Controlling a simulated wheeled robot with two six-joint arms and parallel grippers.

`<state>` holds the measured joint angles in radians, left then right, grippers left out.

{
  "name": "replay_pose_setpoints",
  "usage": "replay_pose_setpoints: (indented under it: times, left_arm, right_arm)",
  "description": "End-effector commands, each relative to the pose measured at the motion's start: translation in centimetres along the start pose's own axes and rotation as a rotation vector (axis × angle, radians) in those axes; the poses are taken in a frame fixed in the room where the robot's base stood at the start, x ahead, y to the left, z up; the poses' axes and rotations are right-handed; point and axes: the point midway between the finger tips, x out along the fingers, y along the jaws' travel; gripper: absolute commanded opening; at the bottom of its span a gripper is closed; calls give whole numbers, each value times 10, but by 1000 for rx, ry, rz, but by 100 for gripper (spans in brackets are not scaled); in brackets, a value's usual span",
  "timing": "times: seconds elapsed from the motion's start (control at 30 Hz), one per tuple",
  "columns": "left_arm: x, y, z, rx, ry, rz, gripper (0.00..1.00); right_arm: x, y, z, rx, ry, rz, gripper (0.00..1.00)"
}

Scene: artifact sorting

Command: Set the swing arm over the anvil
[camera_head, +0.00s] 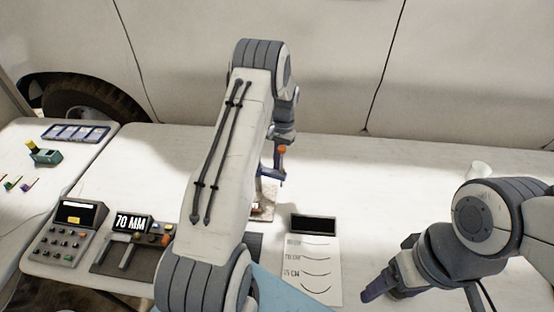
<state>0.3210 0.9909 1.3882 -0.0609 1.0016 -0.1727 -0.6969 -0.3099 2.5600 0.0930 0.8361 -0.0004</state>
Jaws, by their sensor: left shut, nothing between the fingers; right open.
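My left arm reaches over the middle of the table and hides much of what lies behind it. My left gripper (281,172) is small and dark blue, pointing down at the arm's far end; it is shut with nothing held. An orange knob-like part (282,149) shows right at it; I cannot tell whether they touch or whether it belongs to the swing arm. Just below stands a pale, brownish block-like base (263,205), partly hidden by my arm. I cannot clearly make out the swing arm or the anvil. My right gripper (375,289) is open and empty, low at the front right.
A white card with curves (313,268) and a dark display (313,223) lie right of my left arm. A "70 MM" device (132,223) and a keypad box (70,233) stand left. The right table is mostly clear.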

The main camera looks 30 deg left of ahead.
Motion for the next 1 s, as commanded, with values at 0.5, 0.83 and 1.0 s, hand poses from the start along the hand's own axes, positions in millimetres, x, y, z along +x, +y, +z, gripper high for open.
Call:
replay_pose_setpoints:
  times: [0.5, 0.83, 1.0]
  left_arm:
    - [5, 10, 27, 397, -4, -97, 0]
    - [11, 9, 48, 702, -4, -173, 0]
    - [13, 6, 58, 855, -4, -211, 0]
  right_arm:
    - [-8, -1, 0, 0, 0, 0, 82]
    - [-15, -1, -1, 0, 0, 0, 82]
    - [-19, -1, -1, 0, 0, 0, 82]
